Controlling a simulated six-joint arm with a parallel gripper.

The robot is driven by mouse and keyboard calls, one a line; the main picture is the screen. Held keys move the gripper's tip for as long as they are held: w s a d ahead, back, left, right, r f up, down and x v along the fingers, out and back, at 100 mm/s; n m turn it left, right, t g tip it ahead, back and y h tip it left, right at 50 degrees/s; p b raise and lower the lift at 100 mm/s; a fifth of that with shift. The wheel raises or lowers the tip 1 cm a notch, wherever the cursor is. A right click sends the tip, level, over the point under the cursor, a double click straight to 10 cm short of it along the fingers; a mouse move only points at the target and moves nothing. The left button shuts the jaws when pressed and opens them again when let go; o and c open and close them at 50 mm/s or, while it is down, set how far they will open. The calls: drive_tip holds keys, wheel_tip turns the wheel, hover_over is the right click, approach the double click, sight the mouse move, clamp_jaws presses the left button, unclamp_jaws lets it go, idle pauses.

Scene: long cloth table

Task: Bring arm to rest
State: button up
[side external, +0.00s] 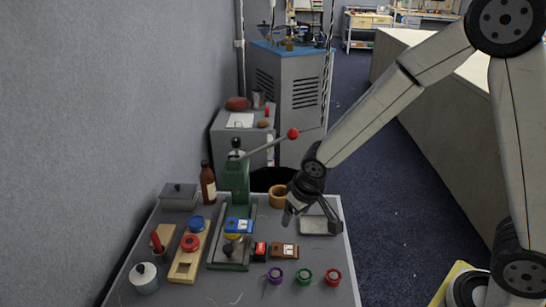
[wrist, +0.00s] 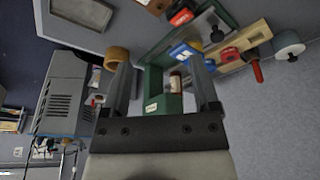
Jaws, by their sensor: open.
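My gripper (side external: 313,220) hangs above the right part of the grey table (side external: 215,288), fingers apart and empty. In the wrist view, my gripper (wrist: 159,66) has its two fingers wide apart. The green press (wrist: 153,80) and a brown bottle show in the gap beyond them, not held. In the side view, the green press (side external: 236,180), with its red-knobbed lever, stands left of my gripper. A grey tray (side external: 320,226) lies under or just behind the fingers; I cannot tell the height between them.
A tan cup (side external: 277,196) stands just left of my gripper. A blue block (side external: 239,225), a brown block (side external: 284,251) and purple, green and red rings (side external: 333,277) lie in front. A bottle (side external: 208,184) stands at the back left.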

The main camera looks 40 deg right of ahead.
drive_tip(key=s+d+r, duration=0.2)
drive_tip(key=s+d, duration=0.3)
drive_tip(key=s, duration=0.6)
drive_tip(key=shift+s+r+g, duration=0.15)
drive_tip(key=shift+g, duration=0.25)
drive_tip(key=shift+d, duration=0.1)
idle(0.7)
